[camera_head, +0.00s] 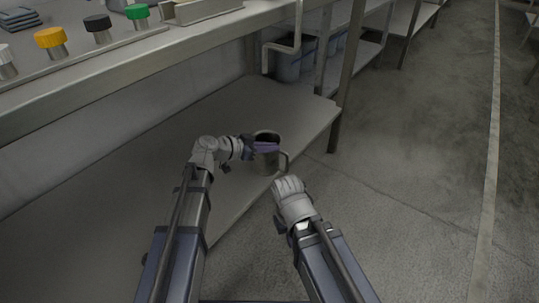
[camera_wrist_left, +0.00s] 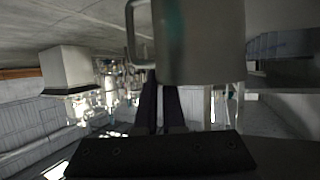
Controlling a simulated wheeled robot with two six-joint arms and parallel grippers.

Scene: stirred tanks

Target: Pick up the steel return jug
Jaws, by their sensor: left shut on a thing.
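The steel return jug (camera_head: 268,164) is a grey metal cup-like vessel with a side handle, upright at the front edge of the lower shelf. I cannot tell whether its base touches the shelf. My left gripper (camera_head: 265,147) is at the jug's rim, shut on it, with its dark fingers across the upper part. In the left wrist view the jug (camera_wrist_left: 203,45) fills the top middle, its handle to the left, and the close-set fingers (camera_wrist_left: 160,95) meet it. My right gripper (camera_head: 289,184) is just right of and below the jug, apart from it; its fingertips are unclear.
The lower shelf (camera_head: 110,190) is otherwise bare. The bench above (camera_head: 120,62) holds yellow, black and green capped pieces and a metal tray (camera_head: 205,10). The floor (camera_head: 420,150) at right is clear.

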